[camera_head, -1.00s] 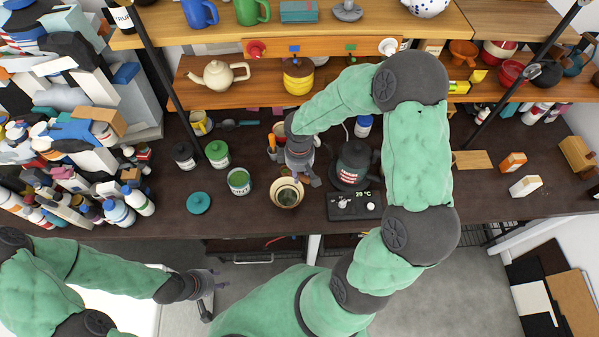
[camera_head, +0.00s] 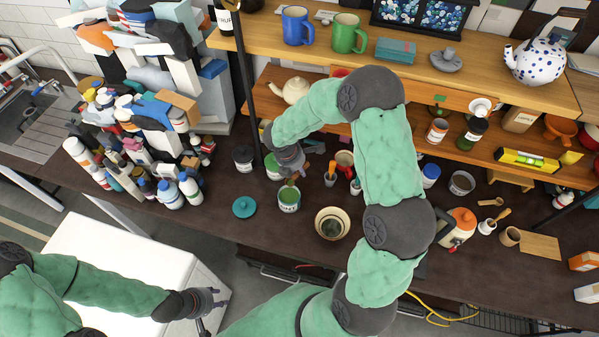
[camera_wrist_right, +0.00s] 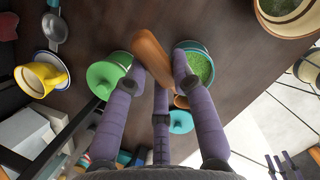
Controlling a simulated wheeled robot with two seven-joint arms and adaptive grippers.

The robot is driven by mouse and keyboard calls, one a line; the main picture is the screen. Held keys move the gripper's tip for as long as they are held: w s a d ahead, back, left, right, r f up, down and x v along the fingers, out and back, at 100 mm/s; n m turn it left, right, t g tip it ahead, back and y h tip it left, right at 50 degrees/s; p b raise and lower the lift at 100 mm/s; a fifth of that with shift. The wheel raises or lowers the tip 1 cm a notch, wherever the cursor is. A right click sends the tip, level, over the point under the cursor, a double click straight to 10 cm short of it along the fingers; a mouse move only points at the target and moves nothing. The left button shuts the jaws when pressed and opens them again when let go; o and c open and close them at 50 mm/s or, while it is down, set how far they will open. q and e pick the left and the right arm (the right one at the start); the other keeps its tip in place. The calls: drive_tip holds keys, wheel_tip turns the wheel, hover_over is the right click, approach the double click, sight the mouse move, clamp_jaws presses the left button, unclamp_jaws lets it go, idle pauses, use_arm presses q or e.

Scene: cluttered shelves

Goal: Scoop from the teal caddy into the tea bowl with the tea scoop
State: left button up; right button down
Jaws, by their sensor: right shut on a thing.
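The teal caddy (camera_head: 289,201) stands open on the dark counter; green powder fills it in the right wrist view (camera_wrist_right: 198,66). The tea bowl (camera_head: 320,219), cream inside with something dark green at its bottom, stands to its right. It shows cut off in the wrist view's top right corner (camera_wrist_right: 284,22). My right gripper (camera_head: 290,170) is shut on the brown tea scoop (camera_wrist_right: 150,58), just behind and above the caddy. I cannot tell whether the scoop's tip touches the powder. My left gripper (camera_head: 212,306) is open and empty, low at the left, away from the counter.
A teal lid (camera_head: 244,207) lies left of the caddy. A green-lidded caddy (camera_wrist_right: 107,75) stands close beside it. A yellow cup (camera_wrist_right: 42,76) is near the shelf post. An orange-lidded pot (camera_head: 461,222) stands right of my arm. The shelves overhang the counter's back.

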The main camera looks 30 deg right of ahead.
sight(295, 188)
drive_tip(key=shift+a+f+h+b, duration=0.35)
drive_tip(key=shift+f+h+b, duration=0.35)
drive_tip(key=shift+b, duration=1.4)
drive_tip(key=f+h+b, duration=0.1)
drive_tip(key=b, duration=0.2)
drive_tip(key=a+f+h+b, duration=0.1)
drive_tip(key=b, duration=0.2)
drive_tip(key=shift+s+a+f+t, duration=0.2)
drive_tip(key=shift+f+t, duration=0.05)
drive_tip(key=shift+t, duration=0.05)
drive_tip(key=shift+h, duration=0.3)
drive_tip(key=shift+a+f+b, duration=0.2)
drive_tip(key=shift+f+b, duration=0.75)
drive_tip(key=shift+f, duration=0.1)
drive_tip(key=shift+a+f+b, duration=0.15)
drive_tip(key=shift+f+b, duration=0.75)
drive_tip(key=shift+f, duration=0.15)
drive_tip(key=shift+s+r+p, duration=0.1)
drive_tip(key=shift+p, duration=0.2)
drive_tip(key=shift+a+f+y, duration=0.1)
drive_tip(key=shift+f+y, duration=0.1)
drive_tip(key=shift+y, duration=0.2)
